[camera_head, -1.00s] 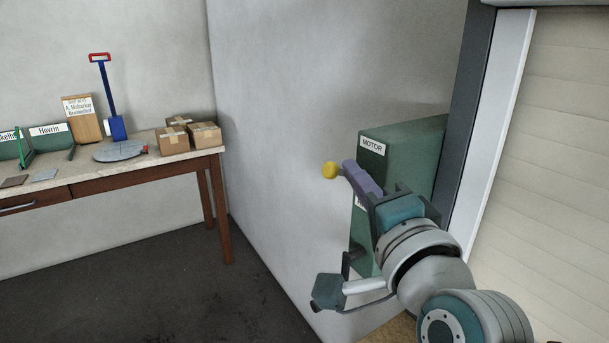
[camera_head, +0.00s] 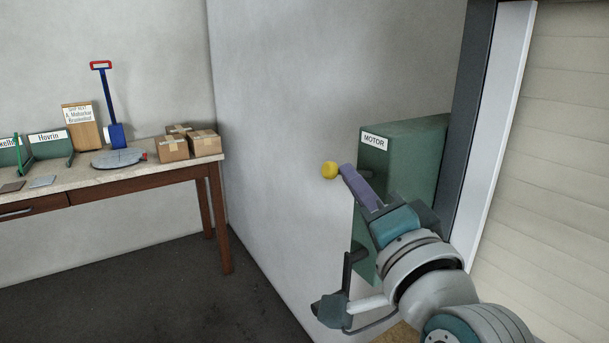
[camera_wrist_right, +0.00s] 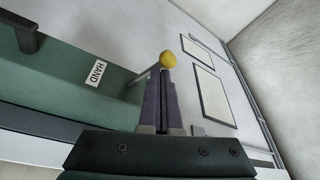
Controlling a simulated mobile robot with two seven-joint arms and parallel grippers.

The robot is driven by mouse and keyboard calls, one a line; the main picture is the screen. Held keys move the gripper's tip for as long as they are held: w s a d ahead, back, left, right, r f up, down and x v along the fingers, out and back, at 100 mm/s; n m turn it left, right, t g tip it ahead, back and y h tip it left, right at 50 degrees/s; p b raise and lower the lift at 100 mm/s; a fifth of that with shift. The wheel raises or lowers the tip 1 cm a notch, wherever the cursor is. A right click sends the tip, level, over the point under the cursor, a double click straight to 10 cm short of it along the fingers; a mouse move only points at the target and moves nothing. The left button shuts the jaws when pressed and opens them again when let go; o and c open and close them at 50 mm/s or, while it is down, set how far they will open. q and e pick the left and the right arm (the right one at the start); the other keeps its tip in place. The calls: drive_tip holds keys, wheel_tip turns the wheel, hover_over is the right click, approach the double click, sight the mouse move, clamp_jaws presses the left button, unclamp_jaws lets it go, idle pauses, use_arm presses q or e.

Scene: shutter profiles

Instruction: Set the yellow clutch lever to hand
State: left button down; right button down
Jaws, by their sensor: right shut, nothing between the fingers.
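The yellow ball knob (camera_head: 330,170) of the clutch lever stands out to the left of the green motor box (camera_head: 410,160), in front of the grey wall. In the right wrist view the knob (camera_wrist_right: 168,60) sits on a thin grey rod (camera_wrist_right: 142,77) running from the box side. My left gripper is out of view.
A MOTOR label (camera_head: 374,142) marks the box. A pale shutter (camera_head: 560,170) and its guide rail (camera_head: 497,130) stand to the right. A dark handle (camera_wrist_right: 18,32) juts from the box. A bench (camera_head: 120,176) with cartons (camera_head: 203,144) is at left; open floor lies between.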

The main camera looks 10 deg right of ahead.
wheel_tip(320, 180, down, 4)
drive_tip(key=n+y+b, duration=0.1)
drive_tip(key=n+b, duration=0.2)
drive_tip(key=n+t+y+b, duration=0.1)
drive_tip(key=n+b, duration=0.2)
drive_tip(key=n, duration=0.1)
drive_tip(key=shift+r, duration=0.2)
drive_tip(key=b+v, duration=0.1)
drive_tip(key=v, duration=0.9)
drive_tip(key=shift+b, duration=0.35)
drive_tip(key=shift+w+f+y, duration=0.1)
drive_tip(key=shift+f+y, duration=0.05)
drive_tip(key=shift+y, duration=0.15)
